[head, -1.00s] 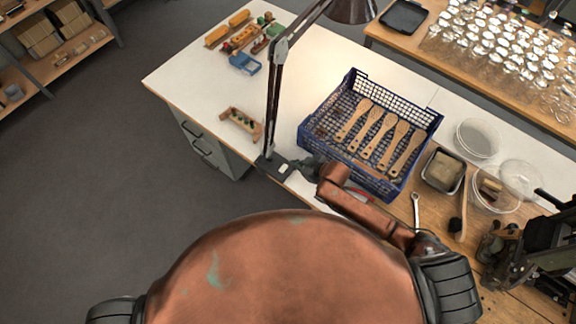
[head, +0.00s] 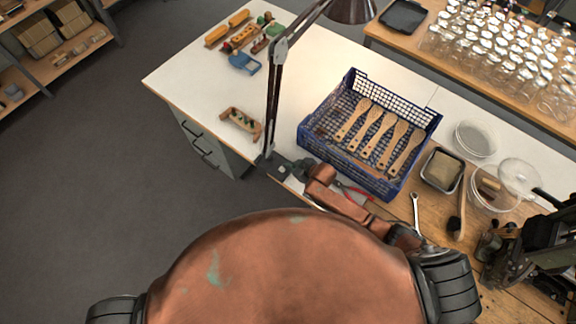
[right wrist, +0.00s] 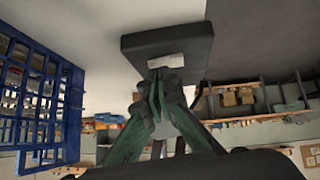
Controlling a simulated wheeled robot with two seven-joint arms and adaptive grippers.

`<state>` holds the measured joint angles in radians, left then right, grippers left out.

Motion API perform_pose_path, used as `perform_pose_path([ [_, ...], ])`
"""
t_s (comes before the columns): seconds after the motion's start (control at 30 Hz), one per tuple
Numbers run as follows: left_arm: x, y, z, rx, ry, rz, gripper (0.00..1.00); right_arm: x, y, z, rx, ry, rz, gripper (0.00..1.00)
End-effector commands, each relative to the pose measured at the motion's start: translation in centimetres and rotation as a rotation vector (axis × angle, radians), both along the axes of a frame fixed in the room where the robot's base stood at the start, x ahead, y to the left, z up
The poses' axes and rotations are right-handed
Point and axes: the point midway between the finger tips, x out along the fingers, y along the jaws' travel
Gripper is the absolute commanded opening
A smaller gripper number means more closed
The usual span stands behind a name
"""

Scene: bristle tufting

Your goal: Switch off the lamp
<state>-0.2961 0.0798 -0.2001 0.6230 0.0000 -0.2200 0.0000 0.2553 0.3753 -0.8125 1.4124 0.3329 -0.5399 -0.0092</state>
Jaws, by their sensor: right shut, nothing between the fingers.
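The desk lamp (head: 273,105) stands at the near edge of the white tabletop. Its dark shade (head: 350,9) is cut off by the top edge, and I cannot tell whether it is lit. My right gripper (head: 282,166) is shut and empty at the lamp's base, covering most of it. In the right wrist view the closed fingertips (right wrist: 158,82) are at a pale patch (right wrist: 166,62) on the dark base block (right wrist: 165,38). I cannot tell whether they touch it or whether the patch is the switch. My left gripper is out of view.
A blue crate (head: 352,172) with wooden brushes stands just right of my right gripper. Red-handled pliers (head: 352,190) lie beside my arm. A small wooden rack (head: 241,122) is left of the lamp. Open white tabletop (head: 190,78) lies further left.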

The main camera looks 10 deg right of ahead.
Motion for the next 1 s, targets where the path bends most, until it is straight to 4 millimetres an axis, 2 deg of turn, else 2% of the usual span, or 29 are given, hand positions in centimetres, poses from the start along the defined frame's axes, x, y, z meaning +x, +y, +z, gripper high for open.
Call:
perform_pose_path([
  [0.1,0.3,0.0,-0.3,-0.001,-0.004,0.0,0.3,0.2,-0.2,-0.7,-0.001,0.0,-0.001,0.0],
  [0.53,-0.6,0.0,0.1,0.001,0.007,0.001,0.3,-0.3,0.1,-0.6,-0.001,0.005,0.0,0.0],
  [0.73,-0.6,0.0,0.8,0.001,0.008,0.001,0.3,-1.1,0.8,-0.4,-0.001,0.007,-0.001,0.0],
  [1.0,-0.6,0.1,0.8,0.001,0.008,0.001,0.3,-1.0,0.9,-0.4,0.0,0.002,0.0,0.0],
])
